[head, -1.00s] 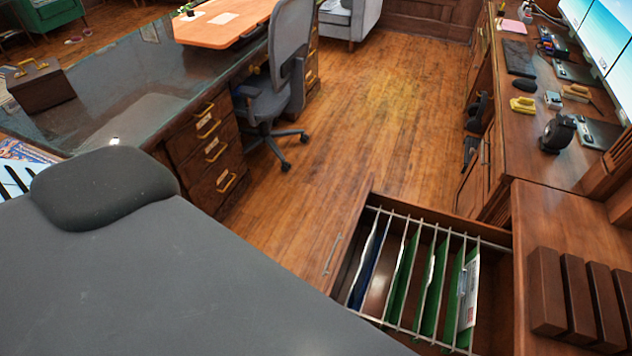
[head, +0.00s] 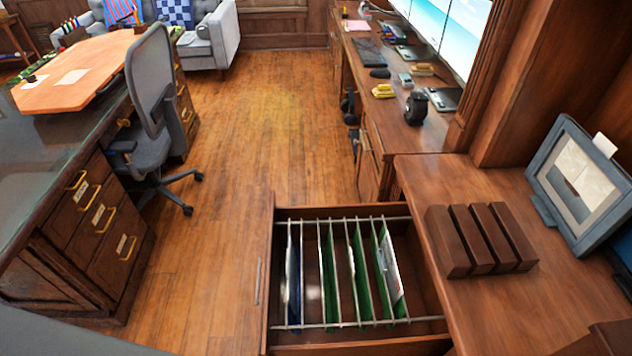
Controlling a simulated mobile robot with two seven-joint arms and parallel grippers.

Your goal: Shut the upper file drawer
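The file drawer (head: 265,255) is pulled out to the left from under the wooden counter at the lower right. Its front carries a slim silver handle (head: 258,281) facing left. Metal rails run across its top, and several green hanging folders (head: 329,275) and a blue one (head: 292,275) hang inside. Whether another drawer lies below it is hidden. Neither of my grippers is in view.
The wooden counter (head: 560,300) holds a brown slatted block (head: 478,240) and a picture frame (head: 580,185). A desk (head: 40,170) with drawers and a grey office chair (head: 155,110) stand at left. Open wood floor (head: 250,120) lies between.

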